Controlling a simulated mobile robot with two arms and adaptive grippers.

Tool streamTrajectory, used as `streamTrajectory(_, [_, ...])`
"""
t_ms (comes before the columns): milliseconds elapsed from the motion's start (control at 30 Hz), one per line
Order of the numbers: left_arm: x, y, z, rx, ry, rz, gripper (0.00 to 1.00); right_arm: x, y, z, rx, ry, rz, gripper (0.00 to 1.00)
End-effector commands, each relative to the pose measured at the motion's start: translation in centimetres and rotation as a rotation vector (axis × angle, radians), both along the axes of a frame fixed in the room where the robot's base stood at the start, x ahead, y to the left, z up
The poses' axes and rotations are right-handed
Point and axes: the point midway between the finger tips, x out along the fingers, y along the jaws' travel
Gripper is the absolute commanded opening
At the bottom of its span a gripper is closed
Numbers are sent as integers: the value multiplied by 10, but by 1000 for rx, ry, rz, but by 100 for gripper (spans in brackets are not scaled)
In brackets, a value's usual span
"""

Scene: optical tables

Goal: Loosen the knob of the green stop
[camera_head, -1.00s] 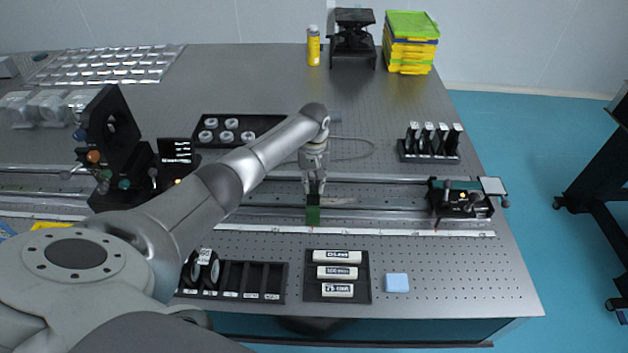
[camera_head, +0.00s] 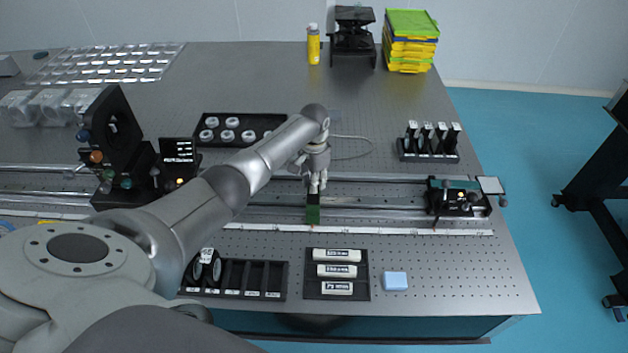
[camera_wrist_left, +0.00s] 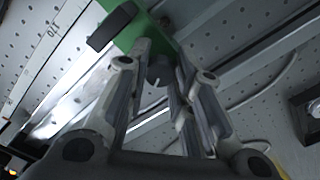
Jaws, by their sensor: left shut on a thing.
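The green stop (camera_head: 313,214) sits on the rail in the middle of the table. In the left wrist view its green block (camera_wrist_left: 128,34) shows at the top, with a black part at its left end and a dark knob (camera_wrist_left: 160,70) below it. My left gripper (camera_head: 315,186) reaches down onto the stop from behind. In the wrist view its fingers (camera_wrist_left: 160,78) are on both sides of the knob and shut on it. Part of the knob is hidden by the fingers. My right gripper is not in view.
A long rail (camera_head: 370,200) with a white scale (camera_head: 400,233) runs across the table. A black carriage (camera_head: 457,200) stands at its right, a tall black mount (camera_head: 112,140) at the left. Black trays (camera_head: 364,255) lie in front, beside a light blue block (camera_head: 395,281).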

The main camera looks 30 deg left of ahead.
Motion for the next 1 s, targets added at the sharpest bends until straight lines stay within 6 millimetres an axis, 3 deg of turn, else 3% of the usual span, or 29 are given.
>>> streamTrajectory(1000, [1, 1, 0, 1, -2, -966, 0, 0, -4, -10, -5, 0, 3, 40])
